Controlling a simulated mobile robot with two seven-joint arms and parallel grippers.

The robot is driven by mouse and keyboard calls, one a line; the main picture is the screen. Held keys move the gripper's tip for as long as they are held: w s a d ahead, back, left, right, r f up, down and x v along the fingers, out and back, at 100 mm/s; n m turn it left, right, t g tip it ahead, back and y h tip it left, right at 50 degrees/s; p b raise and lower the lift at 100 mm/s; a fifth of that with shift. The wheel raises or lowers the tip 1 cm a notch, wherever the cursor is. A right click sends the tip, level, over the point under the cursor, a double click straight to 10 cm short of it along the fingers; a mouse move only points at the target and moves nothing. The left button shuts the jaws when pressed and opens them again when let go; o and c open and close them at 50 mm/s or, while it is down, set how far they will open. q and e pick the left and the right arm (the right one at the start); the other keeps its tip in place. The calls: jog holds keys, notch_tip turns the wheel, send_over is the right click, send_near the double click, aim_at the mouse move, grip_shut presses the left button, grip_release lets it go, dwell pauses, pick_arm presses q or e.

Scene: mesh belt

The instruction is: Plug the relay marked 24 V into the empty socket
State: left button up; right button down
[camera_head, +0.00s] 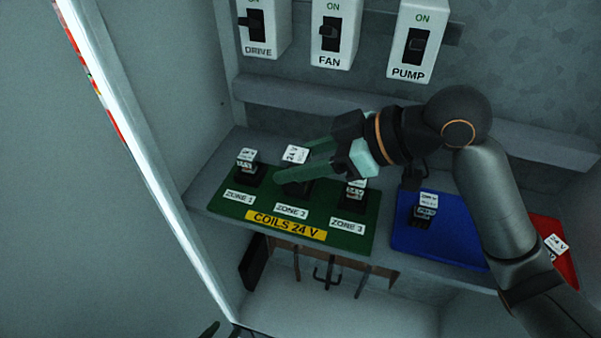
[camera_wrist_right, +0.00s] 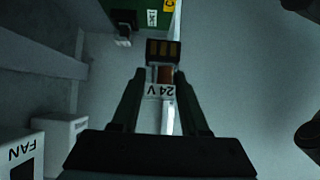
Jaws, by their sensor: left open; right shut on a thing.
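My right gripper (camera_head: 297,172) is shut on a white-topped relay marked 24 V (camera_head: 296,154), over the ZONE 2 place on the green board (camera_head: 228,211). In the right wrist view the relay (camera_wrist_right: 160,91) sits between the fingertips (camera_wrist_right: 158,82), its label upside down. A dark block with gold strips (camera_wrist_right: 163,51) shows at its far end. The fingers hide much of the ZONE 2 socket, and I cannot tell whether the relay touches it. Relays stand at ZONE 1 (camera_head: 248,160) and ZONE 3 (camera_head: 355,190). Only a tip of my left gripper (camera_head: 210,330) shows at the bottom edge.
A blue board (camera_head: 458,238) with one relay (camera_head: 425,207) and a red board (camera_head: 570,262) lie to the right. DRIVE (camera_head: 262,28), FAN (camera_head: 335,32) and PUMP (camera_head: 417,42) switches are above. Hooks (camera_head: 328,272) hang below the shelf. A pale edge (camera_head: 125,130) borders the left.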

jog(key=w+f, duration=0.6)
jog(key=w, duration=0.1)
jog(key=shift+d, duration=0.2)
jog(key=shift+w+f, duration=0.45)
jog(key=shift+f, duration=0.2)
notch_tip(320, 180, down, 3)
jog(key=shift+w+r, duration=0.1)
jog(key=shift+f, duration=0.25)
jog(key=shift+f, duration=0.15)
jog(key=shift+c, duration=2.1)
grip_release()
